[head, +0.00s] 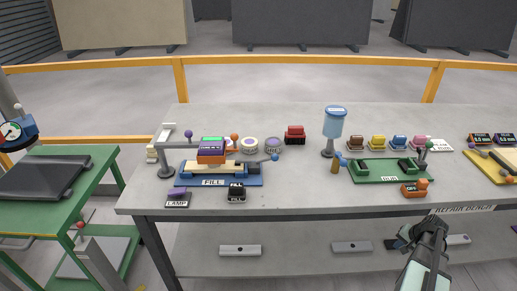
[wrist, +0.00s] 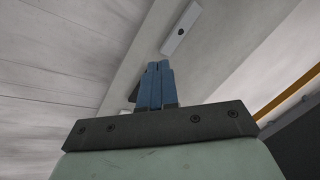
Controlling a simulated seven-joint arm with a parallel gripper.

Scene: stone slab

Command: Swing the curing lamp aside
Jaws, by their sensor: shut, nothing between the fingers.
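The curing lamp appears to be the grey post (head: 166,158) at the left of the bench, with a flat arm on top and a purple knob (head: 188,134). An orange, purple and green box (head: 211,152) stands over the blue FILL fixture (head: 248,181) beside the post; whether it is the lamp's head I cannot tell. A LAMP plate (head: 178,201) with a purple block lies in front. My gripper (head: 403,237) is low at the bench's front right, far from the lamp. Its blue fingers (wrist: 158,68) are shut and empty in the wrist view.
A green BUFF fixture (head: 385,177), a blue-topped dispenser (head: 333,128) and an orange switch (head: 414,188) stand to the right of the lamp. Grey bars (head: 240,250) lie on the lower shelf. The front middle of the bench top is clear.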

